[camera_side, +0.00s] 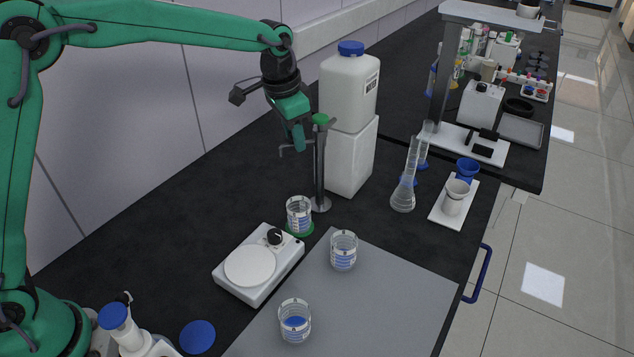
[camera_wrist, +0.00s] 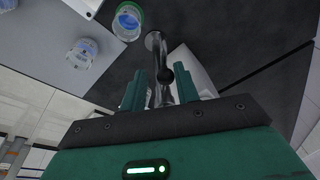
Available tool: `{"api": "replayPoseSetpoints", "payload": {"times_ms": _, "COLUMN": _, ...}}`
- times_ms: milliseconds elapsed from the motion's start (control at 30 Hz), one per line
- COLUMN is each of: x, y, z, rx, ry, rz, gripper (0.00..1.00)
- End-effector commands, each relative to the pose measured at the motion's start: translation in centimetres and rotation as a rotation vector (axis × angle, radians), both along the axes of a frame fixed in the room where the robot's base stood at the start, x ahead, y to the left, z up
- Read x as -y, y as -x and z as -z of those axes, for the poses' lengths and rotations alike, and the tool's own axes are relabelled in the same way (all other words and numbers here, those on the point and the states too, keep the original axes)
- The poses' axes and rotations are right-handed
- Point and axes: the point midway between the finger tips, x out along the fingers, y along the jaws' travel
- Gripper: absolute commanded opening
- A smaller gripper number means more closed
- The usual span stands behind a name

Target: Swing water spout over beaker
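The water tap is a metal column (camera_side: 320,175) with a green knob on top, standing on the black bench. Its thin spout (camera_side: 284,151) reaches left from the column and bends down at the tip. A beaker (camera_side: 299,212) stands upright on a green disc below the spout, left of the column's foot; it also shows in the wrist view (camera_wrist: 127,22). I cannot tell whether the tip is directly above it. My gripper (camera_side: 298,140) points down beside the column top. In the wrist view my gripper (camera_wrist: 170,88) is open, with dark tap pipe showing between its fingers; contact is unclear.
A white stirrer plate (camera_side: 250,266) sits left of the beaker. Two more beakers stand on the grey mat (camera_side: 400,290), one (camera_side: 344,251) near its far edge, one (camera_side: 295,320) nearer. A white canister (camera_side: 348,95) on a white block stands close behind the tap.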

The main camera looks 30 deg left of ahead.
Motion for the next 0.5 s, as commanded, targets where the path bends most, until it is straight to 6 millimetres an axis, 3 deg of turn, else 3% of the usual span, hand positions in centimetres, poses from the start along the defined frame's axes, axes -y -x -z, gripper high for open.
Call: {"api": "replayPoseSetpoints", "payload": {"times_ms": 500, "x": 0.31, "y": 0.21, "z": 0.03, "rx": 0.0, "ry": 0.001, "rz": 0.001, "gripper": 0.31}}
